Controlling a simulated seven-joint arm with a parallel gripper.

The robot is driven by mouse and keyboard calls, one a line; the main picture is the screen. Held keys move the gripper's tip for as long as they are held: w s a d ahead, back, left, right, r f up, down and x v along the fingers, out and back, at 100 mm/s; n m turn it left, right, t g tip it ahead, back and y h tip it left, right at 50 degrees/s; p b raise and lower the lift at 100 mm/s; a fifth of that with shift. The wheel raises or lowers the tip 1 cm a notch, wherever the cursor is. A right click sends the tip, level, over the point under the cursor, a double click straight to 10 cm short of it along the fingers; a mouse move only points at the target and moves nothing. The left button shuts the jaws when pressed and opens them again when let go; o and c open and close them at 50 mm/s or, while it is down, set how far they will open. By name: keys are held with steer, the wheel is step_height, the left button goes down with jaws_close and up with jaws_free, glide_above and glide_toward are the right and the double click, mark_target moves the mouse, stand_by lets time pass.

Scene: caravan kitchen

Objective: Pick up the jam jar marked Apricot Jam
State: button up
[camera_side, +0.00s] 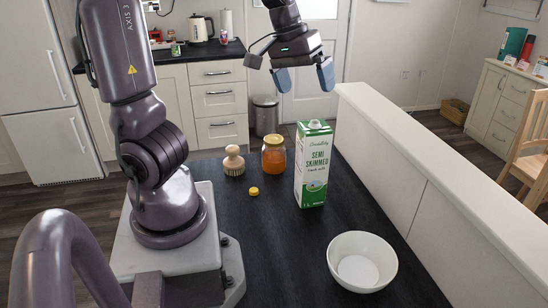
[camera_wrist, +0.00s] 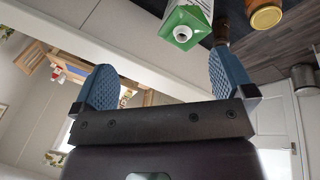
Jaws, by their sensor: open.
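A jar of orange jam (camera_side: 273,158) with a yellowish lid stands upright at the far part of the dark worktop in the side view. Any writing on it is too small to read. Its lid and part of its side show at the top right of the wrist view (camera_wrist: 265,17). My gripper (camera_side: 303,78) is open and empty, high above the worktop's far end, with its blue fingers apart. In the wrist view the two fingers (camera_wrist: 165,80) are wide apart with nothing held between them.
A green-and-white milk carton (camera_side: 314,165) stands just right of the jar. A wooden brush (camera_side: 234,160) stands to its left, and a small yellow cap (camera_side: 254,191) lies in front. A white bowl (camera_side: 362,262) sits nearer. A cream ledge (camera_side: 430,165) runs along the right.

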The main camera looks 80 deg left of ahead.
steer(key=s+a+r+n+g+y, duration=0.1)
steer(key=s+a+r+n+y, duration=0.2)
steer(key=a, duration=0.4)
steer(key=s+a+r+n+y, duration=0.1)
steer(key=a+r+n+y, duration=0.3)
steer(key=a, duration=0.3)
steer(key=m, duration=0.1)
glide_toward(274, 139)
steer(key=x, duration=0.7)
steer(key=shift+w+a, duration=0.1)
steer(key=shift+a, duration=0.05)
steer(key=x, duration=0.5)
steer(key=shift+f, duration=0.1)
steer(key=c, duration=1.1)
